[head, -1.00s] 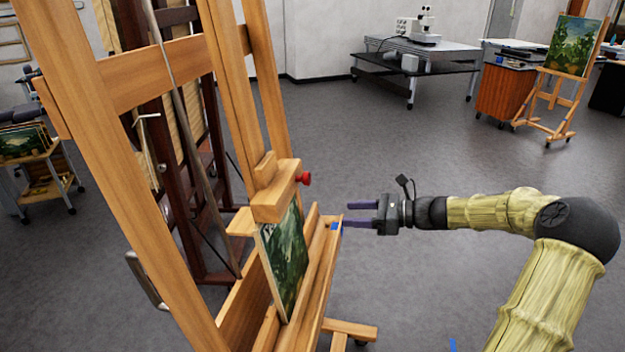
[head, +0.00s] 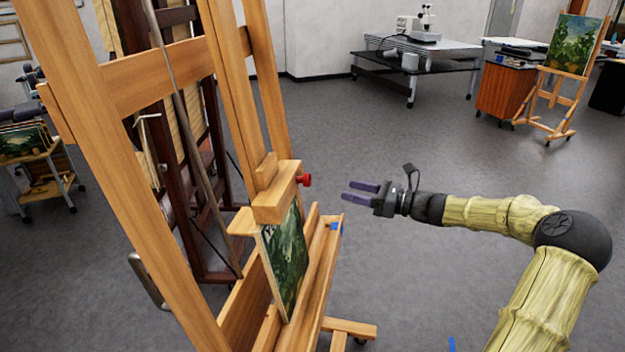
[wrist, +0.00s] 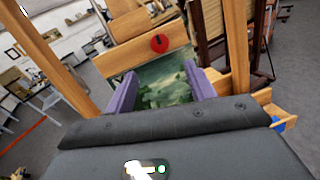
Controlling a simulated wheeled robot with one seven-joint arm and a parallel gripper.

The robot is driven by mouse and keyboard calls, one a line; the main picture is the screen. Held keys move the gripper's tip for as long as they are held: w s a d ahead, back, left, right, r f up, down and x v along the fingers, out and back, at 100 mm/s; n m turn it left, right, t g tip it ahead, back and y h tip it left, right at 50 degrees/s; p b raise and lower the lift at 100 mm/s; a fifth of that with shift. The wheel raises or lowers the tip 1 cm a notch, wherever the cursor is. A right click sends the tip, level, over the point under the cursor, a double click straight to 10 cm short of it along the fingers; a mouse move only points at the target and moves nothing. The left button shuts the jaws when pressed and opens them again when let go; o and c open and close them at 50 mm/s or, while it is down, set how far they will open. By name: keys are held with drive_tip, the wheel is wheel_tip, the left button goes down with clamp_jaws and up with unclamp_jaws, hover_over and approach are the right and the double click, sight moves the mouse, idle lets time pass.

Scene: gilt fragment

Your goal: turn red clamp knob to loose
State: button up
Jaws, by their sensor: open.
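The red clamp knob (head: 304,180) sticks out from the wooden top clamp block (head: 277,192) of the easel. In the wrist view the knob (wrist: 159,43) is a round red disc with a dark mark, above and between my fingers. My gripper (head: 356,191) is open and empty, to the right of the knob and slightly lower, with a clear gap between them. The gripper's purple fingers (wrist: 160,88) also show in the wrist view. The green painting (head: 288,262) stands under the clamp block on the easel ledge.
The easel's wooden uprights (head: 235,80) and lower ledge (head: 318,270) stand close on the left. A blue piece (head: 336,227) sits at the ledge's end. A low dark table (head: 415,60) and another easel (head: 548,95) are far behind. The floor between is clear.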

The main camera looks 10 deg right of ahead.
sight(310, 181)
drive_tip(key=p+x, duration=0.2)
drive_tip(key=x, duration=1)
drive_tip(key=shift+w+p, duration=0.1)
drive_tip(key=shift+p, duration=0.25)
drive_tip(key=c, duration=1)
drive_tip(key=shift+o, duration=0.2)
